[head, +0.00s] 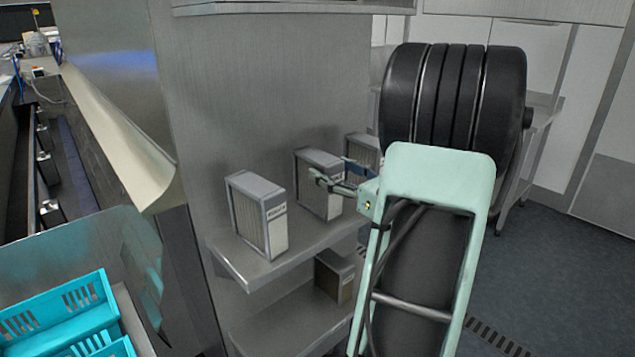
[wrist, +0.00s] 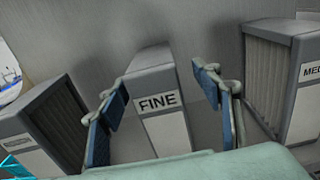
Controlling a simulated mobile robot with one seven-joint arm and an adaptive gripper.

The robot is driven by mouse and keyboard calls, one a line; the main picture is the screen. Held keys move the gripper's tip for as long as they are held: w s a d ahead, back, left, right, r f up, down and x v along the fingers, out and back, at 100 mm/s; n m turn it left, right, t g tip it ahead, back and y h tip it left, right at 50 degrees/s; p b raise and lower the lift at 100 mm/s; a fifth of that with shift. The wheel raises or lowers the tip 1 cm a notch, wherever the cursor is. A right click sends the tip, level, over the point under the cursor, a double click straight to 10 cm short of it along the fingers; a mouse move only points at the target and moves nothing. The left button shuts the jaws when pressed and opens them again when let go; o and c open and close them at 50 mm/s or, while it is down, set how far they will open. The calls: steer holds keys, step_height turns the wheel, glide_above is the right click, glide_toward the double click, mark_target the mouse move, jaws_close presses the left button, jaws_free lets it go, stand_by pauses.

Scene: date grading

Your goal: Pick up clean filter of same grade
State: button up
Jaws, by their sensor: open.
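Three grey box-shaped filters with pleated sides stand on the upper shelf. The middle filter (head: 318,183) is labelled FINE in the wrist view (wrist: 158,130). My gripper (head: 332,171) is open and empty at this filter. Its blue-padded fingers (wrist: 158,80) show on either side of the FINE filter; I cannot tell if they touch it. The right filter (wrist: 300,80) has a label starting MED, cut off by the frame. The left filter (wrist: 42,130) has a label I cannot read; the nearest filter (head: 258,215) in the head view also has an unreadable label.
The upper shelf (head: 240,270) juts from a grey wall. On the lower shelf (head: 270,325) stands a browner filter (head: 335,277). Turquoise crates (head: 60,310) are at the lower left, beside a conveyor (head: 75,180). Open floor (head: 560,260) lies at the right.

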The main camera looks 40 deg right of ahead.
steer(key=w, duration=0.3)
steer(key=w+a+p, duration=0.1)
steer(key=shift+w+r, duration=0.15)
steer(key=shift+r, duration=0.2)
steer(key=shift+w+d, duration=0.1)
steer(key=shift+w, duration=0.3)
jaws_close()
